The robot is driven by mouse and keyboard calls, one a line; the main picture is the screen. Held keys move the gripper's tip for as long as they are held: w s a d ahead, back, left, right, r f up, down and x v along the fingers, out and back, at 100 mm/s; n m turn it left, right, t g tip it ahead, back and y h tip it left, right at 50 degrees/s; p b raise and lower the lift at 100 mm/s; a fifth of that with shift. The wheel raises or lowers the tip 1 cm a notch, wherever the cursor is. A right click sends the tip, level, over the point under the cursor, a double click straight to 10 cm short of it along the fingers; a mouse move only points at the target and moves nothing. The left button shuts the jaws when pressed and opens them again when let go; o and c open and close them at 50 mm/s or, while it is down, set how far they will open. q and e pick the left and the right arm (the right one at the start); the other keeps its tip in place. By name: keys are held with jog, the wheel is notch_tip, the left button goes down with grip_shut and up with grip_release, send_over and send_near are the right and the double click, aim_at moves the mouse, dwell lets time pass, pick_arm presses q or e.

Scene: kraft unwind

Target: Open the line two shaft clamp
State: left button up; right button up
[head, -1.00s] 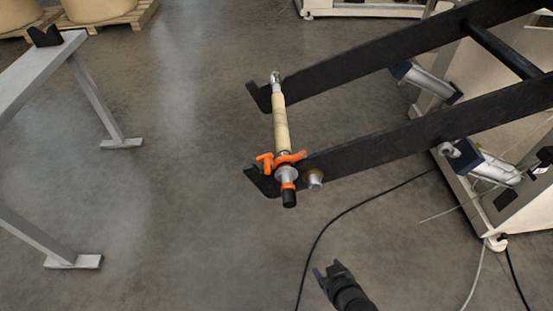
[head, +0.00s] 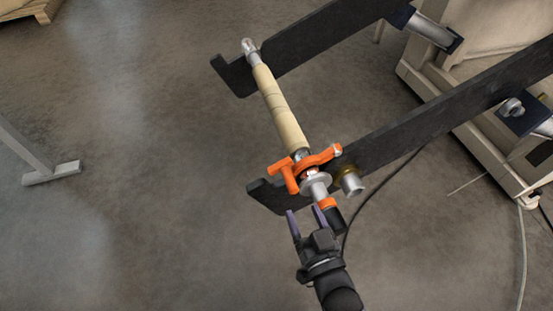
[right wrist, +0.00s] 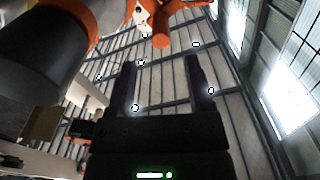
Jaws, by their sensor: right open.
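The orange shaft clamp (head: 285,176) sits near the front end of the shaft, by the near black arm of the unwind stand. The shaft (head: 280,108) carries a slim tan core and lies across two black arms. Its near end has a metal collar, an orange ring and a black tip (head: 335,218). My right gripper (head: 305,222) is open and empty, just below and left of the shaft's near end. In the right wrist view its two fingers (right wrist: 160,80) stand apart, with a blurred orange part (right wrist: 162,25) above them. My left gripper is not in view.
The near black arm (head: 430,120) and far black arm (head: 310,50) run to the machine body (head: 450,110) at upper right. A brass-and-metal knob (head: 350,182) sits just right of the clamp. A grey frame leg (head: 45,170) stands at far left. Open floor lies left of the shaft.

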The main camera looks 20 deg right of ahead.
aim_at(289, 179)
jog(key=w+b, duration=0.1)
jog(key=w, duration=0.1)
jog(key=w+b, duration=0.1)
jog(key=w, duration=0.2)
jog(key=w+b, duration=0.1)
jog(key=w, duration=0.1)
jog(key=shift+w+a+f+b, duration=0.2)
jog(key=shift+w+f+b, duration=0.05)
jog(key=shift+w+b, duration=0.15)
jog(key=shift+w+r+b, duration=0.25)
jog(key=shift+w+b, duration=0.05)
jog(key=shift+w, duration=0.65)
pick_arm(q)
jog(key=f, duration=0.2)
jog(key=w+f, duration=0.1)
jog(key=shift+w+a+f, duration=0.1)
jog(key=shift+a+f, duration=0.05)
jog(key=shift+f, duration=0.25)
pick_arm(e)
grip_shut()
